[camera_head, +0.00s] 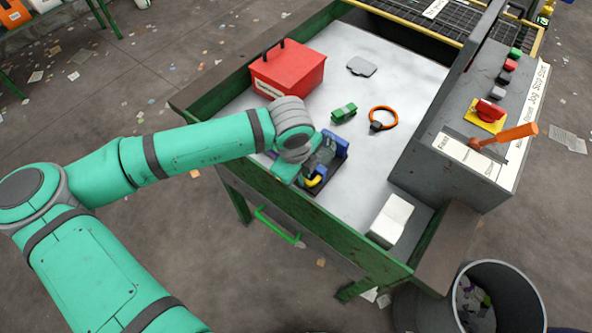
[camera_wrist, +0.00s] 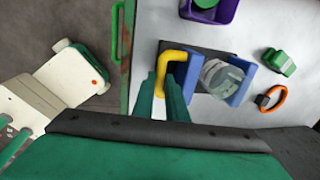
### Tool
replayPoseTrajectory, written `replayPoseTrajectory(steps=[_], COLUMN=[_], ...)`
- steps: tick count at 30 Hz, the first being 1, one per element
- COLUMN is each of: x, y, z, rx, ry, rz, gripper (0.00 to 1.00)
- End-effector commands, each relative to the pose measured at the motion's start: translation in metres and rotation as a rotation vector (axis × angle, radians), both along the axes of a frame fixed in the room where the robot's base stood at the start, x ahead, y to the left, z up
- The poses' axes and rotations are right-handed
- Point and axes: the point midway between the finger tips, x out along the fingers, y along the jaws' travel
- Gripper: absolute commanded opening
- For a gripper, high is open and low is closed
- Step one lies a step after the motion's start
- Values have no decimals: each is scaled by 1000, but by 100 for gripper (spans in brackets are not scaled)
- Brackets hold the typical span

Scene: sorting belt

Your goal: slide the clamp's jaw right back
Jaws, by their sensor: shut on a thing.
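The clamp has a dark base (camera_wrist: 205,47), a blue jaw (camera_wrist: 181,72) beside its yellow handle (camera_wrist: 172,55), and another blue jaw (camera_wrist: 243,82) on the far side. A clear, greyish jar-like object (camera_wrist: 217,75) sits between the jaws; I cannot tell whether both jaws touch it. In the head view the clamp's blue jaw (camera_head: 336,143) and yellow handle (camera_head: 314,181) show near the table's front edge, partly hidden by my wrist. My gripper (camera_wrist: 162,88) is shut on the yellow handle, its green fingers either side of the bent lower end.
A red toolbox (camera_head: 288,72), a green block (camera_head: 344,112), an orange ring (camera_head: 384,117) and a white block (camera_head: 391,220) stand on the table (camera_head: 340,210). A purple bin (camera_wrist: 225,18) lies beside the clamp. A grey control panel (camera_head: 445,135) rises at right.

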Motion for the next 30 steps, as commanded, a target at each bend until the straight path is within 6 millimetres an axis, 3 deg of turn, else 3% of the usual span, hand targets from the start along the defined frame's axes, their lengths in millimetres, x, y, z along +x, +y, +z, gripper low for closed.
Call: replayPoseTrajectory(steps=[8,9,11,25,30], x=[-5,-5,-5,-3,-5], y=[2,2,2,1,3], z=[-1,-1,-1,1,17], rx=[8,9,8,5,5], ry=[10,11,10,7,5], rz=[-3,-3,-3,-2,-1], gripper=[0,22,31,31,31])
